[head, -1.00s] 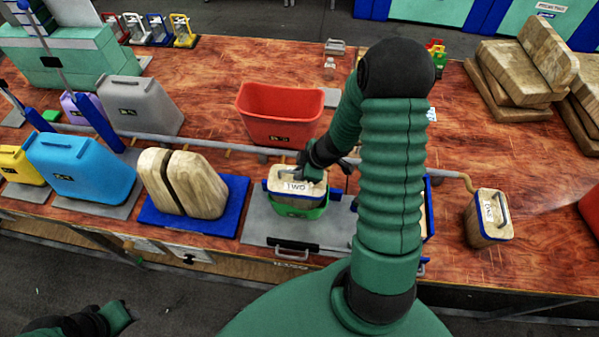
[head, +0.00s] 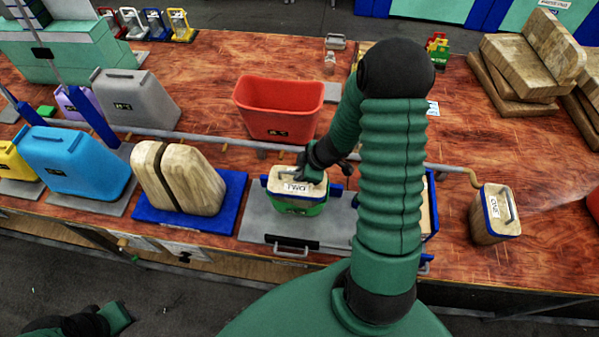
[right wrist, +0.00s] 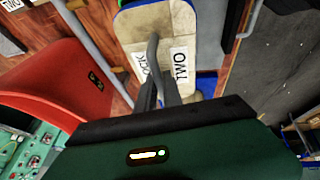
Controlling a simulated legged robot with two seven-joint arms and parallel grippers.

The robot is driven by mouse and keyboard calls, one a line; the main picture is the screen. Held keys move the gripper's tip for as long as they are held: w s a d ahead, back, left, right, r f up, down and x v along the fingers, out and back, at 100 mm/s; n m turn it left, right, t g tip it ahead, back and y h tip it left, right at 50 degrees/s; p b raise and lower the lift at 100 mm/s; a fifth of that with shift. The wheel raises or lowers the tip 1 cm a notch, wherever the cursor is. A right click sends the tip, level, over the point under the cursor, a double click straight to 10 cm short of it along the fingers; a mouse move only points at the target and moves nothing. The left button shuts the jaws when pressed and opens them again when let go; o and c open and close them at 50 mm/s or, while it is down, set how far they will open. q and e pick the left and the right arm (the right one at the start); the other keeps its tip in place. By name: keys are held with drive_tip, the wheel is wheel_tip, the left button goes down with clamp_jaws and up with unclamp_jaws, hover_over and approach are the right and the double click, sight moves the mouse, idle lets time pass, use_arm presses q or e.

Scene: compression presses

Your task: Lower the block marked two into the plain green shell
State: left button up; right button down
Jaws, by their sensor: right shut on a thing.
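The block marked two (head: 285,174) is pale wood with a TWO label and a top handle. It sits upright and low in the plain green shell (head: 297,209), whose front wall shows just below the block's top. My right gripper (head: 311,173) is above the block, shut on its handle. In the right wrist view the fingers (right wrist: 167,92) close on the grey handle (right wrist: 152,60), beside the TWO label on the block (right wrist: 143,22); the shell's inside is hidden. Part of my left arm shows at the lower left of the head view, without visible fingers.
The shell stands on a grey plate (head: 258,225). A red open bin (head: 278,98) is behind it, and a split wooden form (head: 180,180) on a blue base is to the left. The block marked one (head: 495,213) stands at the right. Bare tabletop (head: 455,140) lies behind it.

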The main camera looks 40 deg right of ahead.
drive_tip(key=shift+d+f, duration=0.2)
drive_tip(key=shift+f, duration=0.05)
drive_tip(key=shift+a+f, duration=0.1)
drive_tip(key=shift+f, duration=0.05)
drive_tip(key=c, duration=1.4)
unclamp_jaws()
drive_tip(key=shift+a, duration=0.1)
drive_tip(key=shift+c, duration=0.2)
drive_tip(key=shift+o, duration=0.2)
drive_tip(key=p+v, duration=0.7)
drive_tip(key=v, duration=0.9)
drive_tip(key=shift+s+r, duration=0.15)
drive_tip(key=shift+r, duration=0.2)
drive_tip(key=shift+d, duration=0.25)
